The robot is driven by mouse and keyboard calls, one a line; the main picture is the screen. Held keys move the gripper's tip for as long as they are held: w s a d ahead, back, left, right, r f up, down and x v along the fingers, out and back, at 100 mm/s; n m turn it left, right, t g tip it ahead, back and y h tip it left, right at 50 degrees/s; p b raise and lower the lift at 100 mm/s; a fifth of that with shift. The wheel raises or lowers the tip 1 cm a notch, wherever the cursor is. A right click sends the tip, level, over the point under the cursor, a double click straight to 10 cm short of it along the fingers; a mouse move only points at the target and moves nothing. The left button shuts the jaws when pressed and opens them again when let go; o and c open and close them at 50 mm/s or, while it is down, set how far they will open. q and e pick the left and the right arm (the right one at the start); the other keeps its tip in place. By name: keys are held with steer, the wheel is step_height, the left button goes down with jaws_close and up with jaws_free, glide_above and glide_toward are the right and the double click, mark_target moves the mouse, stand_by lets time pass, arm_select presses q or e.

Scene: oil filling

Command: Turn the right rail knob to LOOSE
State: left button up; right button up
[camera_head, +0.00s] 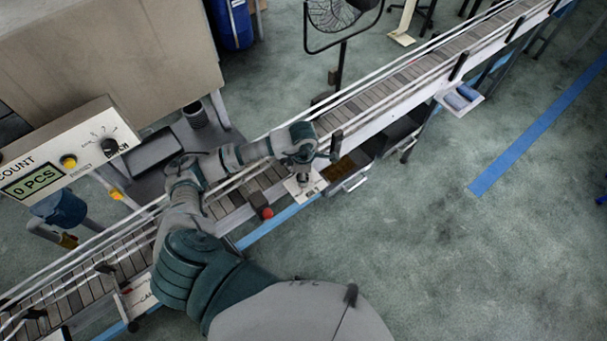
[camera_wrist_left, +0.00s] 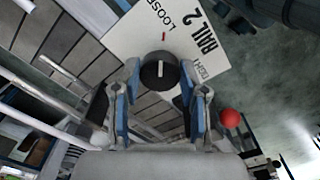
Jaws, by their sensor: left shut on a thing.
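The black rail knob (camera_wrist_left: 158,72) sits on a white plate (camera_wrist_left: 130,35) lettered RAIL 2, with LOOSE near the top and a partly hidden word, likely TIGHT, at the right. A red mark is on the plate just above the knob. The white line on the knob points roughly up toward it. My left gripper (camera_wrist_left: 160,88) has its fingers on either side of the knob, shut on it. In the head view my left gripper (camera_head: 303,172) is over the plate (camera_head: 311,187) on the conveyor's near side, and hides the knob. My right gripper is not in view.
The slatted conveyor (camera_head: 385,88) runs diagonally behind the plate. A red ball-shaped knob (camera_head: 267,213) is left of the gripper, and a dark upright post (camera_head: 336,143) stands close to its right. An open drawer (camera_head: 348,172) lies below. Floor at the right is clear.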

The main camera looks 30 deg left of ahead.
arm_select(q)
steer(key=shift+a+f+m+b, duration=0.1)
steer(key=shift+f+m+b, duration=0.2)
steer(key=shift+b, duration=0.45)
steer(key=shift+r, duration=0.15)
steer(key=shift+s, duration=0.1)
steer(key=o, duration=1.1)
steer(key=shift+o, duration=0.2)
steer(key=shift+a, duration=0.15)
steer(key=shift+r, duration=0.25)
step_height(320, 180, up, 12)
steer(key=shift+w+f, duration=0.2)
steer(key=shift+f, duration=0.05)
